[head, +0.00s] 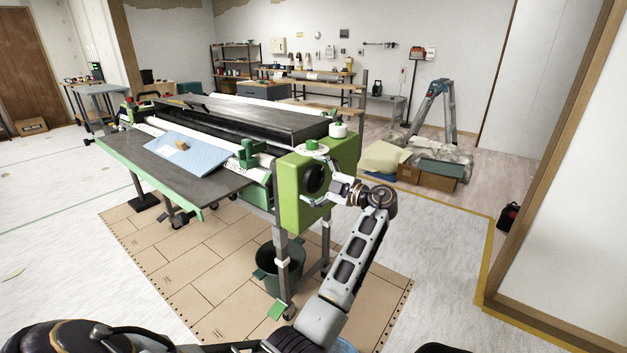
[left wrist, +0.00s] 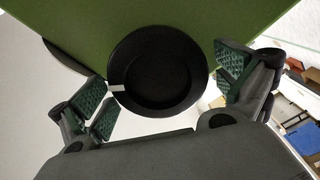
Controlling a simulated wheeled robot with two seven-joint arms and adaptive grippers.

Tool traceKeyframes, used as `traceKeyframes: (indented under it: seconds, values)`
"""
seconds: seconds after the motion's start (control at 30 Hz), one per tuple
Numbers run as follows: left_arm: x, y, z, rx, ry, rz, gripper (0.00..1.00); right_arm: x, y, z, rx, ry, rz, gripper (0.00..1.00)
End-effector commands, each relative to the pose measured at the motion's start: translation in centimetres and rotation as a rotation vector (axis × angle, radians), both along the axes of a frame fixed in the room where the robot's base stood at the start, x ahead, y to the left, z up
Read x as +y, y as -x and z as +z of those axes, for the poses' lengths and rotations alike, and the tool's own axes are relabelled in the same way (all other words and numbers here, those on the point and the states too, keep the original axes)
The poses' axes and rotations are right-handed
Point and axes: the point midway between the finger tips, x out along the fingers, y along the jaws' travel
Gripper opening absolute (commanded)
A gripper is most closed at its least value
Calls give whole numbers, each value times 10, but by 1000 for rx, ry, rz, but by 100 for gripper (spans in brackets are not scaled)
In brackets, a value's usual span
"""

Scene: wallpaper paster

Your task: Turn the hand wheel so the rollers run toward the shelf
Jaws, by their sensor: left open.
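The hand wheel (head: 315,178) is a round black disc on the green end box (head: 289,185) of the paster, facing my arm. In the left wrist view, the wheel (left wrist: 160,68) shows a dished face and a white mark (left wrist: 117,88) on its left rim. My left gripper (head: 323,178) is open in front of the wheel, with one finger above and one below it in the head view. In the left wrist view, its fingers lie either side of the rim; contact cannot be told. Dark rollers (head: 215,122) run along the machine. A grey shelf (head: 218,186) juts from its front.
A blue sheet (head: 183,152) with a small brown block lies on the machine's shelf. A green bucket (head: 277,268) stands under the end box. Cardboard boxes (head: 425,177) and a stepladder (head: 440,108) stand to the right. A shelf rack (head: 236,62) is at the back wall.

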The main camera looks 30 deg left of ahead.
Motion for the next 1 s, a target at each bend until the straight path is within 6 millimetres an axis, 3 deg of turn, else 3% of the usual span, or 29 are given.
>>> traceKeyframes:
  seconds: [0.47, 1.0]
  values:
    - [-11, 0, -1, 1, 1, -3, 100, 0, 0, 0, 1, -1, 1, 40]
    - [-69, 5, -1, 1, 0, -1, 100, 0, 0, 0, 1, -1, 1, 40]
